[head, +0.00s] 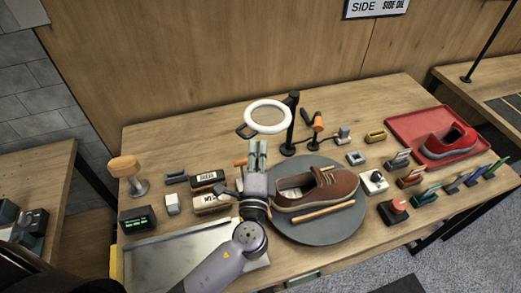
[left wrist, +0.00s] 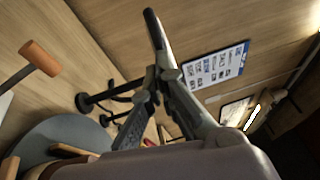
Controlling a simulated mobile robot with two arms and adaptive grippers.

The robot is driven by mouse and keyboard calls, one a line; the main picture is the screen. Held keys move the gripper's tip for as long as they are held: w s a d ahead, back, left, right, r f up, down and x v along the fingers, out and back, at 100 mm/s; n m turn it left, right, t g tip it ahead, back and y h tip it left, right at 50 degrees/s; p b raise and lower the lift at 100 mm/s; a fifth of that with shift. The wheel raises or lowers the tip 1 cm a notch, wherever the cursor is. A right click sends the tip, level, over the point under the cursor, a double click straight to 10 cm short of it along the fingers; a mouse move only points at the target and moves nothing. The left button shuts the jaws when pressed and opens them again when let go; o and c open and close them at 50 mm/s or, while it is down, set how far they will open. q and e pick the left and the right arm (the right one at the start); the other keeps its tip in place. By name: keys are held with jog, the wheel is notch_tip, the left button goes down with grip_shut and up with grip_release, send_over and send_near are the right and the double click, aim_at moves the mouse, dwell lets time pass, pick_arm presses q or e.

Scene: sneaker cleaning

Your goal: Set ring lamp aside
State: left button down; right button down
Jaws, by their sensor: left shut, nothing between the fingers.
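The ring lamp has a white ring (head: 268,117) on a black post (head: 292,125), standing behind the turntable. My left gripper (head: 257,148) points up just below the front of the ring, its fingers together with nothing between them. In the left wrist view the fingertips (left wrist: 159,76) meet the lower end of a dark, light-edged piece (left wrist: 155,35), which looks like the ring seen edge-on. I cannot tell whether they touch. My right gripper is not in view.
A brown sneaker (head: 327,187) and a wooden stick lie on the round grey turntable (head: 340,232). A red tray (head: 403,122) holds a red shoe (head: 449,141). Brushes and small blocks crowd the right side. A metal tray (head: 160,265) lies front left. The table's back left is clear.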

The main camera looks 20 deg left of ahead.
pick_arm(q)
jog(key=w+a+m+h+b, duration=0.3)
jog(key=a+h, duration=0.4)
jog(key=a, duration=0.3)
jog(key=shift+w+m, duration=0.6)
jog(key=shift+w, duration=0.4)
jog(key=shift+f, duration=0.1)
